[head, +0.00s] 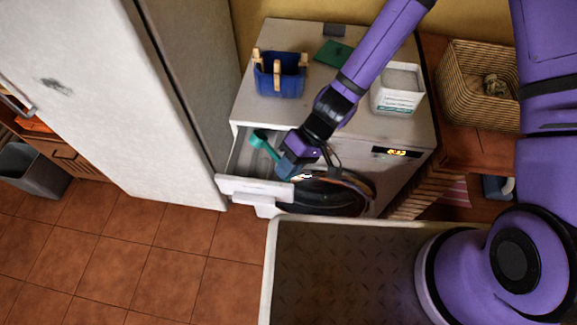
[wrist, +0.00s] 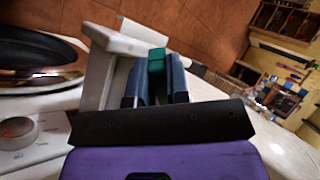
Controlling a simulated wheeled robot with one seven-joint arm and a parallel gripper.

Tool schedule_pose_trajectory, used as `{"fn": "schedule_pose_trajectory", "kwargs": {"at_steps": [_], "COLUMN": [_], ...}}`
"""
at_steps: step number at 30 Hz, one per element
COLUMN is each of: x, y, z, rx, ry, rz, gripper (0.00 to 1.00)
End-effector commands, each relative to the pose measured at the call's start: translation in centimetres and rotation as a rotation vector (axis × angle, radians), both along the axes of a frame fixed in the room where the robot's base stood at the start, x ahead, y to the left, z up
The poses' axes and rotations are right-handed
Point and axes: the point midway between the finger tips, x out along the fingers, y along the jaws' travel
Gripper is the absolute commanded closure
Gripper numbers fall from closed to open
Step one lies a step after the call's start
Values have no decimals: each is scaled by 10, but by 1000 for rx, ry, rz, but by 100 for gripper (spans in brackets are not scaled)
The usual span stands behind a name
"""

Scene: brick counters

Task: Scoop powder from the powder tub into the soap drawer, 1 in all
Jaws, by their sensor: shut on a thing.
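The powder tub (head: 398,98) is a white box with a label, filled with pale powder, at the back right of the washing machine top. The soap drawer (head: 254,187) is pulled out at the machine's front left; its white front shows in the wrist view (wrist: 97,78). My gripper (head: 285,168) is shut on the green scoop (head: 260,138), between its blue fingers in the wrist view (wrist: 156,62). The scoop's cup end is over the drawer's opening, pointing to the back left. I cannot tell whether powder is in the scoop or drawer.
A blue peg basket (head: 280,82) stands at the machine's back left, with a green cloth (head: 333,52) beside it. A wicker basket (head: 480,84) is on the counter to the right. The white fridge (head: 110,90) is close left of the drawer.

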Motion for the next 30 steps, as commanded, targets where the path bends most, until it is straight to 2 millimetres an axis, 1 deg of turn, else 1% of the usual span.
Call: {"fn": "schedule_pose_trajectory", "kwargs": {"at_steps": [6, 12, 30], "x": [-2, -2, -4], "y": [2, 2, 3], "z": [2, 2, 2], "rx": [-125, -202, -362], "ry": [-112, -177, -310], "rz": [4, 5, 5], "gripper": [100, 100, 100]}}
